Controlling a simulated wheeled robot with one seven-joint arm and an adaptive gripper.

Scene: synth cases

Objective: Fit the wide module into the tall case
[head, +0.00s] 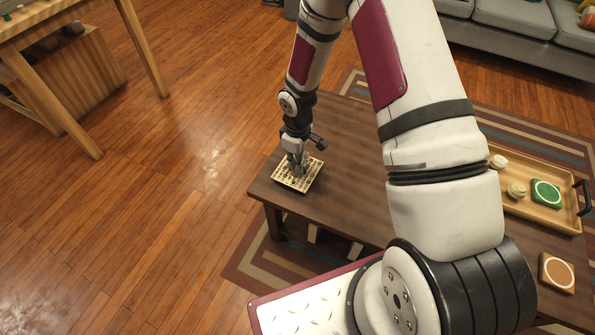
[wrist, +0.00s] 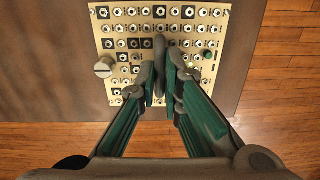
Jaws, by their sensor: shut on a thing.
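A cream panel (head: 311,175) covered in rows of jacks lies at the left end of the dark wooden coffee table. It fills the upper middle of the wrist view (wrist: 122,29), with a silver knob (wrist: 104,67) at its left and a small green knob (wrist: 207,53) at its right. My gripper (head: 296,165) points down onto the panel. I cannot tell the wide module from the tall case in these views.
A wooden tray (head: 545,214) with a green coaster (head: 546,193) and small pale items stands on the table's right. An orange coaster (head: 557,272) lies nearer. The table's left edge is close to the panel. A sofa (head: 515,17) stands behind.

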